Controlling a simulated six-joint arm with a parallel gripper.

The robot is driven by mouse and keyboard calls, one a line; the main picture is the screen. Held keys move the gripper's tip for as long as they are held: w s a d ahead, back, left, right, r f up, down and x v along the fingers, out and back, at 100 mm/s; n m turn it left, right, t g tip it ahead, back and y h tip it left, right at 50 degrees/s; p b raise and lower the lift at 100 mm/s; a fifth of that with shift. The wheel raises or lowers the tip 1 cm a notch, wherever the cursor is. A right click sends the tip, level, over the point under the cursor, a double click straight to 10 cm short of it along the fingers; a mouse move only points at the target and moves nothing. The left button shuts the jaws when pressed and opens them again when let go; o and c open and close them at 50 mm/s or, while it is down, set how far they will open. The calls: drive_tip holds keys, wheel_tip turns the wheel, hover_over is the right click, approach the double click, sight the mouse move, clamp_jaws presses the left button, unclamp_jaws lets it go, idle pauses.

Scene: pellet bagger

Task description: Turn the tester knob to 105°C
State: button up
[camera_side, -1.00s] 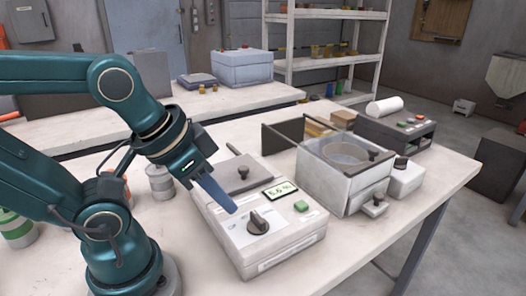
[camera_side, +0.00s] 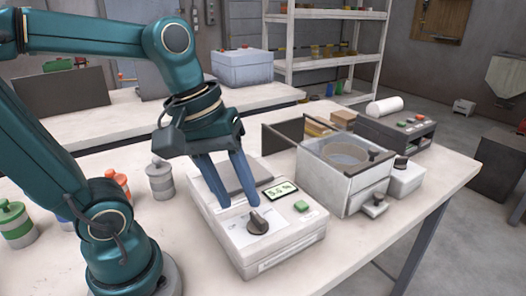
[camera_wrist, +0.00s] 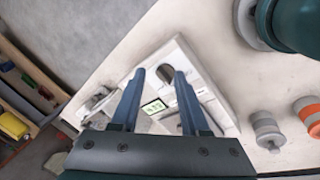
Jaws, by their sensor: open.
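The tester (camera_side: 285,242) is a white box on the bench with a dark pointer knob (camera_side: 258,222) on its front panel. Its small display (camera_side: 280,190) shows green-lit digits too small to read surely, and a green button (camera_side: 301,206) sits beside it. My gripper (camera_side: 240,205) is open and points down over the tester, its blue fingers just above and left of the knob. In the wrist view, the dark knob (camera_wrist: 167,73) shows between the spread fingertips (camera_wrist: 160,76). The dial markings are too small to read.
A white box with a round basin (camera_side: 346,152) stands right of the tester, with a dark control box (camera_side: 395,130) behind it. Several lidded canisters, one grey (camera_side: 160,182), stand on the left. The front right of the bench is clear.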

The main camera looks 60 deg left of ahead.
sight(256, 214)
drive_tip(key=w+a+f+n+g+h, duration=0.1)
drive_tip(key=n, duration=0.2)
drive_tip(key=w+a+f+n+g+h, duration=0.1)
drive_tip(key=w+a+n, duration=0.1)
drive_tip(key=n, duration=0.1)
drive_tip(key=w+a+f+n+g+h, duration=0.1)
drive_tip(key=w+a+n, duration=0.1)
drive_tip(key=n, duration=0.1)
drive_tip(key=shift+w, duration=0.2)
drive_tip(key=shift+a+f, duration=0.2)
drive_tip(key=shift+f, duration=0.4)
drive_tip(key=shift+x, duration=2.3)
drive_tip(key=shift+r, duration=0.1)
clamp_jaws()
